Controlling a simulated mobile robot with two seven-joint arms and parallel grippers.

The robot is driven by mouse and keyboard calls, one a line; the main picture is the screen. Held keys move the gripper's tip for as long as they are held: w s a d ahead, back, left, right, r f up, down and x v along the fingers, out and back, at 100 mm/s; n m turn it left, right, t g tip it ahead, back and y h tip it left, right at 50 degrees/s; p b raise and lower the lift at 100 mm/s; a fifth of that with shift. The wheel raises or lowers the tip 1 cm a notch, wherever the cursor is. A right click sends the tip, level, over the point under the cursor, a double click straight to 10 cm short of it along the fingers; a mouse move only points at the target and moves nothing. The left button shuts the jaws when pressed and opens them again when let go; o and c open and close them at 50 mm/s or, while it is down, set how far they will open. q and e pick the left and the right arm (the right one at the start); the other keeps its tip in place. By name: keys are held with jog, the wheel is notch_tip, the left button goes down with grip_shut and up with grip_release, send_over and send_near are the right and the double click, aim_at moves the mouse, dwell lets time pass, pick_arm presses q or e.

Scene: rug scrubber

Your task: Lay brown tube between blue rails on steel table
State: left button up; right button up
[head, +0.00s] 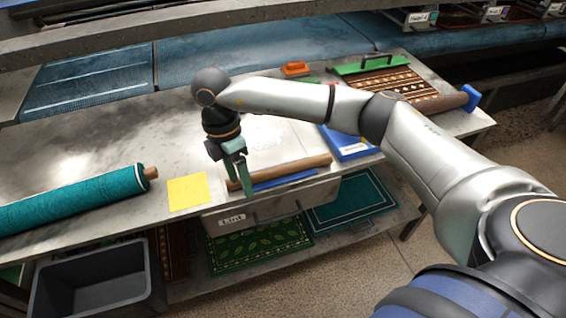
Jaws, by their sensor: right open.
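The brown tube (297,168) lies along the front of the steel table (120,195), near its edge. A blue rail (285,180) shows right along the tube's front side. A second rail behind the tube is not visible, so I cannot tell whether the tube sits between two. My right gripper (238,172), with green fingers, points down at the tube's left end. It is open, with its fingers close around or beside that end; contact is unclear. My left gripper is not in view.
A rolled teal rug (75,200) and a yellow sheet (188,191) lie left of the tube. A patterned rug (385,85) is at the back right. A dark bin (98,285) stands below the front edge.

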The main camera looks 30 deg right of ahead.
jog(key=s+a+n+g+y, duration=0.25)
jog(key=s+a+y, duration=0.25)
jog(key=a, duration=0.5)
jog(key=s+a+n+g+y, duration=0.1)
jog(key=s+a+n+y, duration=0.2)
jog(key=s+a+y, duration=0.45)
jog(key=w+a+r+m+t+y, duration=0.1)
jog(key=w+a+r+t+y, duration=0.1)
jog(key=a+r+y, duration=0.3)
jog(key=w+d+m+t+y, duration=0.25)
jog(key=w+m+t, duration=0.35)
jog(key=m+t, duration=0.6)
jog(key=w+d+f+m+t+h, duration=0.2)
jog(key=d+f+m+t+h, duration=0.45)
jog(key=d+t+h, duration=0.2)
jog(key=s+d+f+m+g+h, duration=0.1)
jog(key=s+d+f+g+h, duration=0.1)
jog(key=f, duration=0.5)
jog(key=s+d+f+m+g+h, duration=0.1)
jog(key=s+d+f+g+h, duration=0.2)
jog(key=s+d+f, duration=0.3)
jog(key=s+d+f+m+g+h, duration=0.1)
jog(key=s+d+f+g+h, duration=0.1)
jog(key=s+d+f+h, duration=0.2)
notch_tip(320, 180, down, 4)
jog(key=s, duration=0.3)
jog(key=shift+d+r+g, duration=0.15)
jog(key=shift+g, duration=0.25)
